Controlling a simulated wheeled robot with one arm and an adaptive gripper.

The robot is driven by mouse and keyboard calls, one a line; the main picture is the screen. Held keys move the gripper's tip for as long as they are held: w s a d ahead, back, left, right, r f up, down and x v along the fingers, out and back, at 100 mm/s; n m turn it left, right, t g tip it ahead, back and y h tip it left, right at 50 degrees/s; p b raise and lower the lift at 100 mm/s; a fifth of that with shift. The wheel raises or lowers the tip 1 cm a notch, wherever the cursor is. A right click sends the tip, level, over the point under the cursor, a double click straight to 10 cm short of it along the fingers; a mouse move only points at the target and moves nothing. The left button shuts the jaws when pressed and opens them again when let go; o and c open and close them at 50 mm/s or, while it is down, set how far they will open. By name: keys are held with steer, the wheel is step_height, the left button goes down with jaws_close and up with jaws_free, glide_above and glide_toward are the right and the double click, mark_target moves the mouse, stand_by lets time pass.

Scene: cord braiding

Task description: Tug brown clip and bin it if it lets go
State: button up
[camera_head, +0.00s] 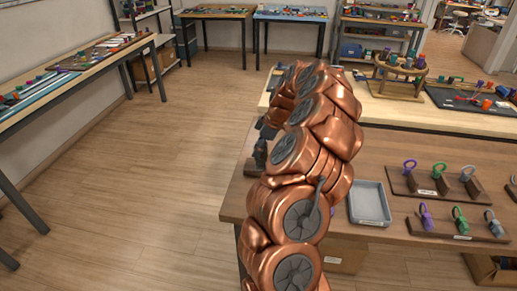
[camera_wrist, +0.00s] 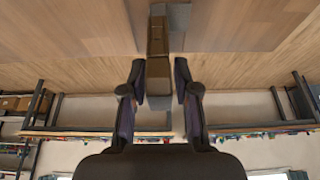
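No brown clip can be told apart in either view; my copper arm hides part of the table. A shallow grey tray (camera_head: 369,204), empty, lies left of the front rack. My gripper (camera_wrist: 158,72) is open in the wrist view, with its two dark fingers apart.
The brown table (camera_head: 385,148) carries the racks and tray. Behind it, a pale bench (camera_head: 450,115) holds a round wooden stand (camera_head: 400,78) and a dark mat with coloured pieces. A cardboard box (camera_head: 345,256) sits below the table. The floor (camera_head: 150,180) at left is clear.

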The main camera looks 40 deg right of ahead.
mark_target(267, 145)
steer(key=shift+o, duration=1.2)
steer(key=shift+r, duration=0.1)
steer(key=shift+b+v, duration=0.95)
steer(key=shift+v, duration=2.9)
